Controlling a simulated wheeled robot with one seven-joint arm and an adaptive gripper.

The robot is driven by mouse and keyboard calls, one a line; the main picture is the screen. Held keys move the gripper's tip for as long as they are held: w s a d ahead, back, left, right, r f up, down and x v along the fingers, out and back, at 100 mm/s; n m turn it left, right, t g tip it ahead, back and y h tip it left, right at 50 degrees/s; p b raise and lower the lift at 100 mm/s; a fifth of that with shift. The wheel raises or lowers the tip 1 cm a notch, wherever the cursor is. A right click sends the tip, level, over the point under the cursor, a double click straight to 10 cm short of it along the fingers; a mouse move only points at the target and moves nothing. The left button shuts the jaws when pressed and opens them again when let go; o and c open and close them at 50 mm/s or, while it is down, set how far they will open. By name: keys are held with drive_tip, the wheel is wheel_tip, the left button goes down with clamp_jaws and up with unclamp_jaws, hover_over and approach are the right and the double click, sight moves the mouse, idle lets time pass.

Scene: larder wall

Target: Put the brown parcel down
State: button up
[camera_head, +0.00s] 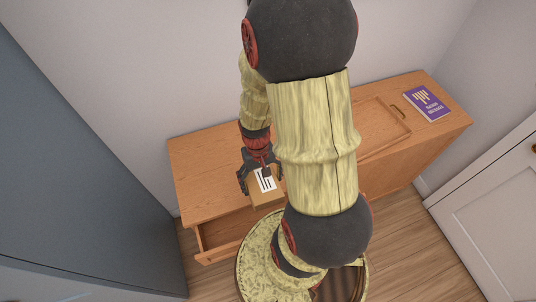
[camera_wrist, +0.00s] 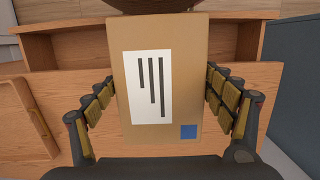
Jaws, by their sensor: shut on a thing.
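The brown parcel (camera_head: 262,198) is a small cardboard box with a white label bearing dark bars. In the wrist view the parcel (camera_wrist: 189,75) fills the middle, and a blue square shows at its lower right corner. My gripper (camera_head: 261,172) is shut on it, with one finger at each side; the padded fingers also flank it in the wrist view (camera_wrist: 160,88). The parcel is at the front edge of the wooden cabinet, near the open drawer. I cannot tell its exact height above the cabinet.
The wooden cabinet (camera_head: 205,165) has bare top at the left. An open drawer (camera_head: 222,235) juts out at front left. A shallow wooden tray (camera_head: 397,110) and a purple book (camera_head: 427,103) lie to the right. A tall grey cabinet (camera_head: 80,160) stands left, a white door (camera_head: 495,205) right.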

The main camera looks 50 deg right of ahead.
drive_tip(key=w+d+f, duration=0.1)
drive_tip(key=w, duration=0.1)
drive_tip(key=w+d+f, duration=0.1)
drive_tip(key=w+d, duration=0.1)
drive_tip(key=w+d+f, duration=0.1)
drive_tip(key=w, duration=0.1)
drive_tip(key=shift+w+d+f, duration=0.35)
drive_tip(key=shift+d, duration=0.05)
drive_tip(key=w+d+f, duration=0.1)
drive_tip(key=w+f, duration=0.1)
drive_tip(key=f, duration=0.1)
drive_tip(key=w+d+f, duration=0.1)
drive_tip(key=f, duration=0.1)
drive_tip(key=shift+w+d+f, duration=0.15)
drive_tip(key=shift+w+d, duration=0.15)
drive_tip(key=shift+w, duration=0.05)
drive_tip(key=shift+w+d+f+p, duration=0.2)
drive_tip(key=shift+f+p, duration=0.1)
drive_tip(key=shift+f, duration=1.55)
drive_tip(key=shift+f, duration=0.2)
drive_tip(key=o, duration=1.4)
drive_tip(key=shift+c, duration=0.2)
drive_tip(key=shift+o, duration=0.5)
drive_tip(key=shift+r, duration=0.1)
